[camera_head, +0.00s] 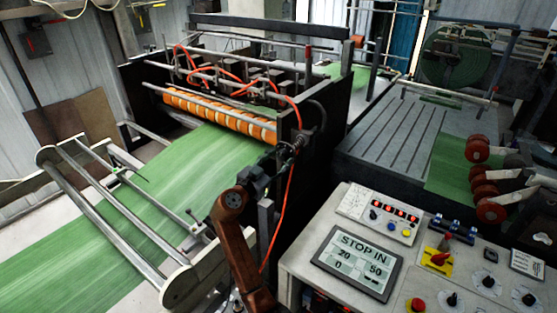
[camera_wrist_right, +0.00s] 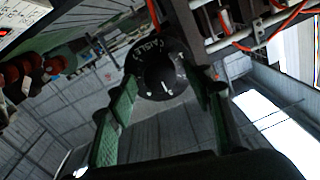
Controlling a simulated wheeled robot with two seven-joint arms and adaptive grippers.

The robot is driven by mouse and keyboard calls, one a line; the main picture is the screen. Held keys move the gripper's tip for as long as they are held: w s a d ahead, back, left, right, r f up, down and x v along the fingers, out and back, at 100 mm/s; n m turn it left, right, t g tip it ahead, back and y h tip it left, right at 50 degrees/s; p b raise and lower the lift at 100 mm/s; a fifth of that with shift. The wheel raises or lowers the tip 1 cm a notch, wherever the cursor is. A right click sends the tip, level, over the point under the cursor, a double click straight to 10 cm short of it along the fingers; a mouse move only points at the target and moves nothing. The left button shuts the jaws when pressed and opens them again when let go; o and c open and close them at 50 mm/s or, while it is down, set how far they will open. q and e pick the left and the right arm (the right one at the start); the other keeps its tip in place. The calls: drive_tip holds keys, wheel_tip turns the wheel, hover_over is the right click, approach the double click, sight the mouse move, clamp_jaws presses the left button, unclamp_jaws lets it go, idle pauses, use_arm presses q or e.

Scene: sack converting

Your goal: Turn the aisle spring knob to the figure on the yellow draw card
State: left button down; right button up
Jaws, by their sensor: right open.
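The aisle spring knob (camera_wrist_right: 158,72) is a round black dial in the right wrist view, with white lettering that looks like "AISLE" and a short white mark near its lower edge. My right gripper (camera_wrist_right: 172,86) is open, its green-padded fingers on either side of the knob's lower part. I cannot tell whether they touch it. In the head view my right gripper (camera_head: 266,178) is dark and lies against the near right side of the machine, at the end of my brown arm. The knob is not clear there. I cannot make out a yellow draw card. My left gripper is out of view.
The machine frame (camera_head: 325,95) carries orange rollers (camera_head: 222,114) over a green web (camera_head: 120,215). Orange hoses hang close to my right gripper. A control panel (camera_head: 340,215) with knobs, a yellow-plated red switch (camera_head: 438,261) and a "STOP IN 20 50 0" screen (camera_head: 358,262) stands right of my arm.

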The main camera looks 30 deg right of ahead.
drive_tip(key=c, duration=1.1)
drive_tip(key=shift+n, duration=0.3)
drive_tip(key=n+p, duration=0.1)
drive_tip(key=n, duration=0.2)
drive_tip(key=shift+r+n, duration=0.1)
drive_tip(key=shift+n, duration=0.2)
drive_tip(key=n+p, duration=0.2)
drive_tip(key=n, duration=0.1)
drive_tip(key=shift+n, duration=0.3)
drive_tip(key=shift+w+a+n+p, duration=0.1)
drive_tip(key=shift+n+p, duration=0.45)
drive_tip(key=shift+n, duration=0.35)
